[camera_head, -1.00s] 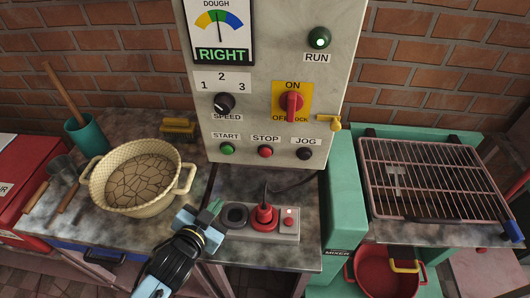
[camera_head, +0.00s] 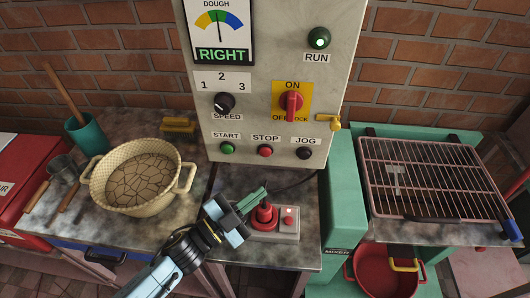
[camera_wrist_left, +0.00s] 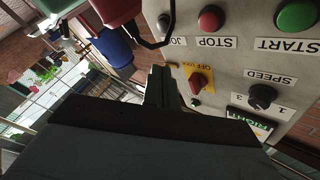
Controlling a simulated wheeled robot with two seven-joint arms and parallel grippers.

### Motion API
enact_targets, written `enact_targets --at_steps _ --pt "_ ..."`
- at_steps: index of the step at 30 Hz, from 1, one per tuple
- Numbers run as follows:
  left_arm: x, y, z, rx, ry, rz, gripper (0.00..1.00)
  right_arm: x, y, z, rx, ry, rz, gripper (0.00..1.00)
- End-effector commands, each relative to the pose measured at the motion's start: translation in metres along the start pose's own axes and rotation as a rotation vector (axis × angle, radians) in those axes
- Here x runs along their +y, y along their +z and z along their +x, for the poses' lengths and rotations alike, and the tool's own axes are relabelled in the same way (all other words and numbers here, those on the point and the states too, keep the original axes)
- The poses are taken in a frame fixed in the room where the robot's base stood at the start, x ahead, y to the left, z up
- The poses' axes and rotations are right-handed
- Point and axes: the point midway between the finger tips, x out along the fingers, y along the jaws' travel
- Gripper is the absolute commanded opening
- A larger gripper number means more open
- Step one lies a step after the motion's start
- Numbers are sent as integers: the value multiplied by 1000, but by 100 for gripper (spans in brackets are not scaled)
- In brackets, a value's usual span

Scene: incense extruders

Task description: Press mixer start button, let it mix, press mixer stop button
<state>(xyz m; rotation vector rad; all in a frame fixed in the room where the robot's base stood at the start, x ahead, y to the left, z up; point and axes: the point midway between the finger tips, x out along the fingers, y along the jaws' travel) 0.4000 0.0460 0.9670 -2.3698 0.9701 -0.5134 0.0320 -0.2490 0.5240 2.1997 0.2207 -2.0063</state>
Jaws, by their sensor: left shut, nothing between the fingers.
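The mixer control panel (camera_head: 245,130) stands upright at the back of the counter. Its green START button (camera_head: 228,149), red STOP button (camera_head: 265,151) and dark JOG button (camera_head: 304,153) sit in a row along the bottom. The RUN lamp (camera_head: 319,38) is green, and the dough gauge reads RIGHT. My left gripper (camera_head: 258,197) is shut and empty, below the STOP button and apart from it, over the control box on the counter. In the left wrist view, the panel appears upside down, with START (camera_wrist_left: 297,17) and STOP (camera_wrist_left: 211,18) above the fingers. My right gripper is not in view.
A cream pot (camera_head: 188,178) stands left, a wire rack (camera_head: 430,180) right.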

Motion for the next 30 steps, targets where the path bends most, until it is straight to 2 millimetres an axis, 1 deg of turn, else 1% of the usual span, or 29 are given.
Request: enact_targets --at_steps 4,8,15,21,25,30 --pt "-2 3 3 0 -1 1 0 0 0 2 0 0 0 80" --pt "-8 10 12 0 -1 1 0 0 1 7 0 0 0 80" --pt "-25 28 36 0 -1 2 0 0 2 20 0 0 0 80" --pt "-38 39 52 0 -1 0 0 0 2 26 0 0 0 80" --pt "-42 43 58 -1 -1 0 0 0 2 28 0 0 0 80" --pt "-45 45 61 -1 -1 -2 0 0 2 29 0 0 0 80"
